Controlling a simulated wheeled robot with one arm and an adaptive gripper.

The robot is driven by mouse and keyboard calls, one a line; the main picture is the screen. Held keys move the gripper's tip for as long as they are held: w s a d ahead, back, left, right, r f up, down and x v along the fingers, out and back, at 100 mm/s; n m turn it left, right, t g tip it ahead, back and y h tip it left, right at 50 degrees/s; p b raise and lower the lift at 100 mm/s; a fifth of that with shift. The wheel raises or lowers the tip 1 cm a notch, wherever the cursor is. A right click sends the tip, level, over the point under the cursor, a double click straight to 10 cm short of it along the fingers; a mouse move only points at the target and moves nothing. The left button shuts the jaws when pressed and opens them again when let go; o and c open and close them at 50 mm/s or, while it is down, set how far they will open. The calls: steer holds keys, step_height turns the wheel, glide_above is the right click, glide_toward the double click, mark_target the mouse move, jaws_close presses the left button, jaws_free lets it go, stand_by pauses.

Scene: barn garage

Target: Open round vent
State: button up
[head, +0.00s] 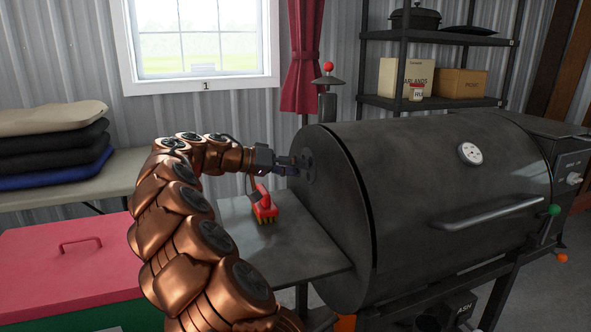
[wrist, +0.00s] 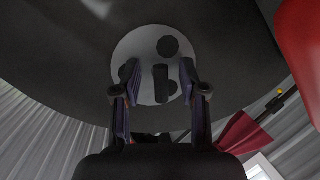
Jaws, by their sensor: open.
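The round vent (head: 309,168) is a disc on the left end of the black barrel grill (head: 340,210). In the wrist view the vent (wrist: 130,46) is light grey with dark round spots that look like holes. A short dark tab (wrist: 161,84) stands out near its lower middle. My gripper (head: 290,165) is at the vent, reaching in from the left. In the wrist view my gripper (wrist: 159,72) is open, with one finger on each side of the tab. I cannot tell whether either finger touches it.
A side shelf (head: 305,250) holds a red brush (head: 264,205) below my gripper. A red chest (head: 60,270) and a table with folded cloths (head: 50,145) stand left. A black rack (head: 440,38) is behind the grill. A chimney (head: 328,90) rises behind the barrel.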

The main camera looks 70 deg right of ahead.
jaws_close()
stand_by(0.3)
steer(key=shift+r+p, duration=0.15)
steer(key=shift+p, duration=0.25)
steer(key=shift+w+r+n+g+p, duration=0.1)
steer(key=shift+r+n+g+p, duration=0.3)
steer(key=shift+p, duration=0.6)
steer(key=f+n+p, duration=0.1)
steer(key=p, duration=0.2)
steer(key=shift+n+y, duration=0.4)
jaws_free()
